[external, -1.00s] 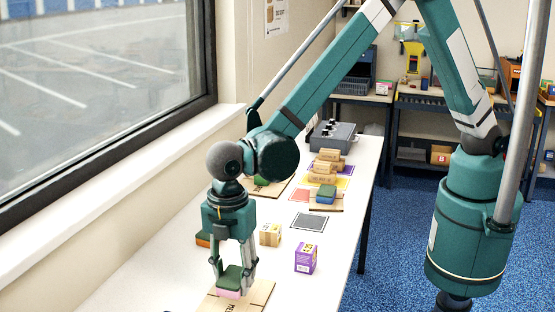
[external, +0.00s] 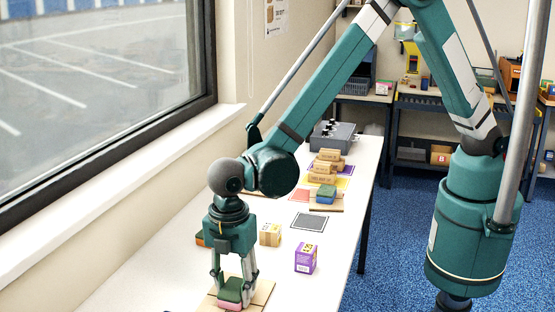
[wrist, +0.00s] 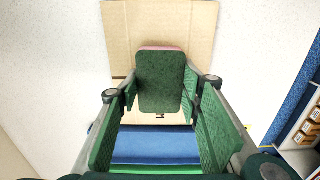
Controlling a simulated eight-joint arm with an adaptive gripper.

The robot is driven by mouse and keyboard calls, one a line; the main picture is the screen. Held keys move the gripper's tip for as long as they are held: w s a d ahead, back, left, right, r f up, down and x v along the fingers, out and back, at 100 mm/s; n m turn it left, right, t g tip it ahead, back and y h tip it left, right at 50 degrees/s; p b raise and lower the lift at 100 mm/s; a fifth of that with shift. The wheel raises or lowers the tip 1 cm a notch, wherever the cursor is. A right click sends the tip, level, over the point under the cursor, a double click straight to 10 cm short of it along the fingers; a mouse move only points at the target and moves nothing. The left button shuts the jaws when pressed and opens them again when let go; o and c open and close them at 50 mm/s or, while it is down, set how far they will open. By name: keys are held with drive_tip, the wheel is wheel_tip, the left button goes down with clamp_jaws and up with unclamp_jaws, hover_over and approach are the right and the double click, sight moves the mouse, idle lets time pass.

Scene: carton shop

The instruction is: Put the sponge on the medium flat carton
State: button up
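The sponge (external: 231,291) has a dark green top and a pink underside. My gripper (external: 234,283) has one finger on each side of it, and the fingers look shut on it. In the wrist view the sponge (wrist: 160,82) sits between the fingertips (wrist: 161,88), over the flat tan carton (wrist: 200,30). In the external view the sponge is low over the carton (external: 262,291) on the white table. I cannot tell if its underside touches the carton. Part of the carton's black lettering shows, mostly hidden by the sponge.
A tan box (external: 270,235) and a purple box (external: 306,258) stand behind the carton. A dark grey square (external: 309,223) lies farther along the table. A blue-and-green sponge (external: 326,194) and several tan blocks (external: 322,178) are farther back. A grey case (external: 332,136) stands at the far end.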

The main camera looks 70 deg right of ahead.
sight(234, 288)
drive_tip(key=shift+f, duration=0.15)
drive_tip(key=o, duration=0.6)
drive_tip(key=shift+o, duration=0.2)
drive_tip(key=shift+r, duration=0.2)
wheel_tip(234, 288, up, 12)
drive_tip(key=shift+p, duration=0.3)
idle(0.5)
drive_tip(key=shift+d, duration=0.15)
